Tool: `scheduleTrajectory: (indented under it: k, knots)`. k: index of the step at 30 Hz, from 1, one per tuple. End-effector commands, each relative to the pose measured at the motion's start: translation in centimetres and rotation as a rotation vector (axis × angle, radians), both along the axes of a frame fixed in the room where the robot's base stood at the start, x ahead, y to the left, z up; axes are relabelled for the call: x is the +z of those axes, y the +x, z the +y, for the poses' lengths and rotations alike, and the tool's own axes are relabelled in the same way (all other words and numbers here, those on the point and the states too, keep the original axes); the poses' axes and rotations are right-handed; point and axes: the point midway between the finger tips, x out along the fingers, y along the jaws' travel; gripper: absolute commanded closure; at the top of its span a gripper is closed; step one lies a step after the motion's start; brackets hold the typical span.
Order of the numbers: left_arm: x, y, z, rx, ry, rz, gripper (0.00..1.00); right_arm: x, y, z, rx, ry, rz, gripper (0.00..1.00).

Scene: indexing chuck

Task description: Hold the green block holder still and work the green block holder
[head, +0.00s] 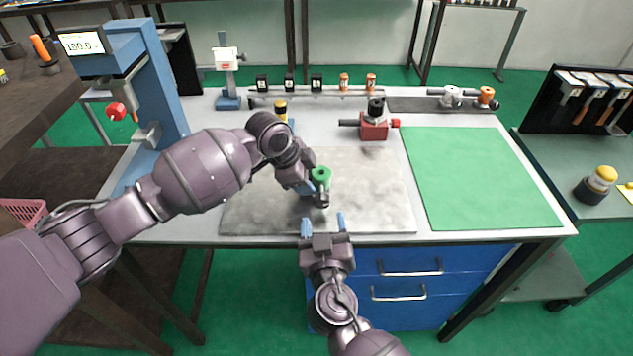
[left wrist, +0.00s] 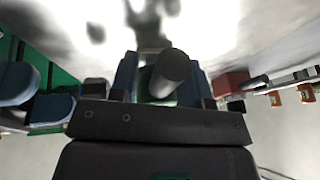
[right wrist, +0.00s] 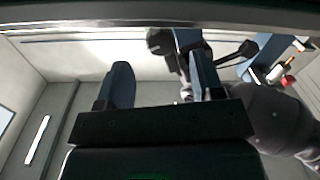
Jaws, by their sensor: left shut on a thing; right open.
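The green block holder (head: 320,174) stands on the grey mat near the middle of the bench, with a dark cylindrical part on its near side. My left gripper (head: 309,184) is shut on the holder from the left and partly hides it. In the left wrist view, a dark cylinder (left wrist: 172,70) of the holder shows between the fingers, with a little green behind it. My right gripper (head: 322,222) is open and empty at the bench's front edge, just on the near side of the holder. In the right wrist view its two fingers (right wrist: 160,85) stand apart.
A red block with a dark knob (head: 374,125) stands behind the holder to the right. A blue press (head: 160,90) stands at left. A rail with several small blocks (head: 315,93) runs along the back. The green mat (head: 480,175) at right is clear.

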Motion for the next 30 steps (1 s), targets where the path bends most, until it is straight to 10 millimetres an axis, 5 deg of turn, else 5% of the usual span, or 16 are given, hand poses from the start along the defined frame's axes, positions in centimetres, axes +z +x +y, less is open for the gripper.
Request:
scheduleTrajectory:
  k: [10, 30]
  knots:
    - [-0.5, -0.1, 0.2, 0.001, 0.007, 0.005, 0.83, -0.1, -5.8, -0.3, -0.001, 0.000, 0.003, 0.39]
    - [-0.5, -0.1, 0.2, 0.001, 0.007, 0.005, 0.83, -7.2, -7.1, -8.3, -0.038, -0.094, 0.276, 0.39]
